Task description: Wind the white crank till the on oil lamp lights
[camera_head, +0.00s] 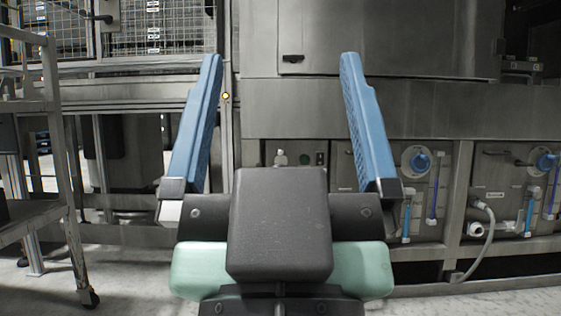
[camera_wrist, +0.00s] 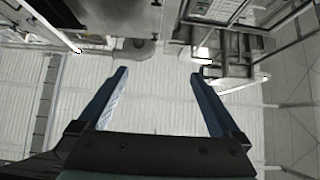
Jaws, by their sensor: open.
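My gripper (camera_head: 282,56) is open and empty, its two blue fingers spread wide and pointing up in front of the machine. It also shows open over the pale floor in the wrist view (camera_wrist: 160,73). Between the fingers, on a low grey panel, is a small whitish part (camera_head: 281,158) that may be the white crank; my black gripper body covers what lies below it. Small dark round fittings (camera_head: 305,159) sit just right of it, one perhaps the oil lamp; I cannot tell whether any is lit. The gripper is apart from the panel.
The steel machine (camera_head: 390,108) fills the middle and right. Blue knobs (camera_head: 420,161) and blue-filled tubes sit on the lower right panels, with a pale hose (camera_head: 484,240) beside them. A metal rack (camera_head: 62,160) on castors stands at left. Pale floor (camera_wrist: 160,112) is free beneath the gripper.

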